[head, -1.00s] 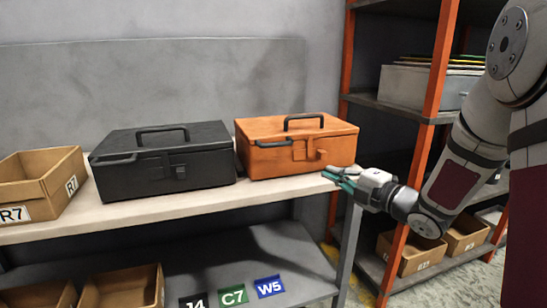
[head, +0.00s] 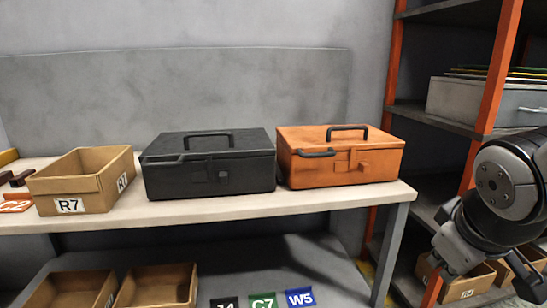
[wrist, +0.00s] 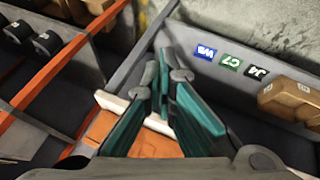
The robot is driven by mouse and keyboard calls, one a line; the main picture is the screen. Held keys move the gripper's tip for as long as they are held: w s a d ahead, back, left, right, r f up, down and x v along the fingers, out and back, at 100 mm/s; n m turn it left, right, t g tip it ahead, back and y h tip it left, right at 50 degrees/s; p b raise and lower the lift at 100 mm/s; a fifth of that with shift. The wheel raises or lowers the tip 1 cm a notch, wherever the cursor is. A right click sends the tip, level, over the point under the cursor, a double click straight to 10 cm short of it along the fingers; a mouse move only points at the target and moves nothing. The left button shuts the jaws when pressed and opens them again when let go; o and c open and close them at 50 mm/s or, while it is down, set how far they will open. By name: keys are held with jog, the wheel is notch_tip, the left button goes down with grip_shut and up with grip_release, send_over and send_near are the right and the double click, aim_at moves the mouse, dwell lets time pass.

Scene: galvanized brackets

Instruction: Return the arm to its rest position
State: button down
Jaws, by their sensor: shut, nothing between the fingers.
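My arm (head: 500,200) is at the right edge of the head view, folded in front of the shelving and clear of the bench. The fingers are not clearly visible there. In the wrist view my gripper (wrist: 166,72) shows teal-padded fingers, shut with nothing between them. Beyond them is the lower shelf with its labels. An orange toolbox (head: 340,170) stands shut at the right of the bench, and part of it (wrist: 150,146) shows below the fingers in the wrist view.
A black toolbox (head: 209,170) and a cardboard bin marked R7 (head: 95,190) stand on the bench (head: 270,204). Cards W5 (head: 300,298), C7 and J4 lie on the lower shelf by cardboard bins. An orange-post rack (head: 490,80) stands at the right, behind my arm.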

jog(key=s+a+f+m+g+y, duration=0.1)
jog(key=s+a+m+g, duration=0.2)
jog(key=s, duration=0.7)
jog(key=s+a+f+m+g+y, duration=0.1)
jog(key=s+a+g+y, duration=0.1)
jog(key=s+a, duration=0.5)
notch_tip(320, 180, up, 32)
jog(key=s+d+t+p, duration=0.2)
jog(key=s+t+p, duration=0.1)
jog(key=p, duration=2.6)
jog(key=shift+d+f+t, duration=0.25)
jog(key=shift+d+t, duration=0.05)
jog(key=shift+d, duration=0.1)
jog(key=shift+w, duration=0.1)
